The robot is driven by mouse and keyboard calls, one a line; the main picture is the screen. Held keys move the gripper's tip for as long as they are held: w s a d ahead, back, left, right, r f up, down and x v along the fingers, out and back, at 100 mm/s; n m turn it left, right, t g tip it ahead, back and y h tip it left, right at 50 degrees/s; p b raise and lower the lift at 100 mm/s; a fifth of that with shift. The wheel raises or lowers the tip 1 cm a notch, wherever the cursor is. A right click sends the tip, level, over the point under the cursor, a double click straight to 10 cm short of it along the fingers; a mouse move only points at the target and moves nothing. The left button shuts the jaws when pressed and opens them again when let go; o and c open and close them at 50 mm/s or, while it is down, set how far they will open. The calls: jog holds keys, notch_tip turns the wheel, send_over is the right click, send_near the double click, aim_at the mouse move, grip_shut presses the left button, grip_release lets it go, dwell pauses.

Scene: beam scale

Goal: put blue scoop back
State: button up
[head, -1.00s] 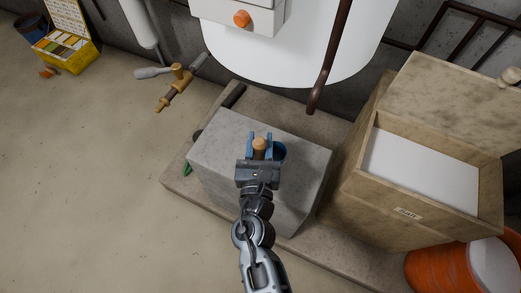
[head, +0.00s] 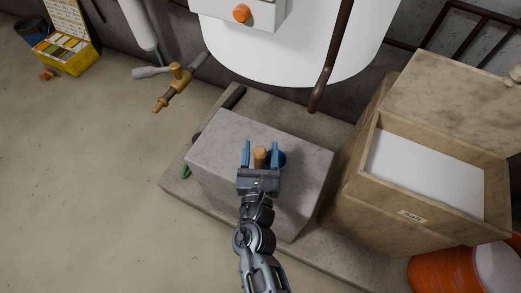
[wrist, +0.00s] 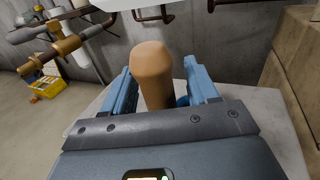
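The blue scoop (head: 281,160) rests on top of the grey stone block (head: 220,137). Its wooden handle (head: 260,157) points up towards my gripper, and its blue cup is partly hidden behind the handle and a finger. My gripper (head: 261,150) is open, with one blue finger on each side of the handle. In the wrist view the handle (wrist: 152,75) stands between the spread fingers, with a gap visible on both sides.
A wooden salt box (head: 345,195) with its lid raised and white contents stands right of the block. An orange bucket (head: 435,272) is at the lower right. A white tank with a brown pipe (head: 330,60) hangs behind. The floor at left is mostly clear.

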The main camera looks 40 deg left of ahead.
jog(key=shift+r, duration=0.15)
jog(key=v, duration=1.2)
jog(key=shift+p, duration=0.3)
jog(key=s+d+f+m+g+h, duration=0.1)
jog(key=s+d+m+h, duration=0.2)
jog(key=d+m, duration=0.8)
jog(key=s+d+f+m+g+h, duration=0.1)
jog(key=s+d+m+h, duration=0.15)
jog(key=d+m, duration=0.85)
jog(key=s+d+r+m+h, duration=0.1)
jog(key=s+d+r+m, duration=0.2)
jog(key=r+m, duration=0.3)
jog(key=s+d+r+m+t+h, duration=0.1)
jog(key=s+d+r+m+h, duration=0.1)
jog(key=s+d+r+m, duration=0.2)
jog(key=s+d+r+m+t+h, duration=0.1)
jog(key=s+d+r+m+h, duration=0.1)
jog(key=s+d+r+m, duration=0.2)
jog(key=d+r+m, duration=0.3)
jog(key=r+m, duration=0.2)
jog(key=m, duration=0.2)
jog(key=shift+s+d+r, duration=0.25)
jog(key=shift+r, duration=0.15)
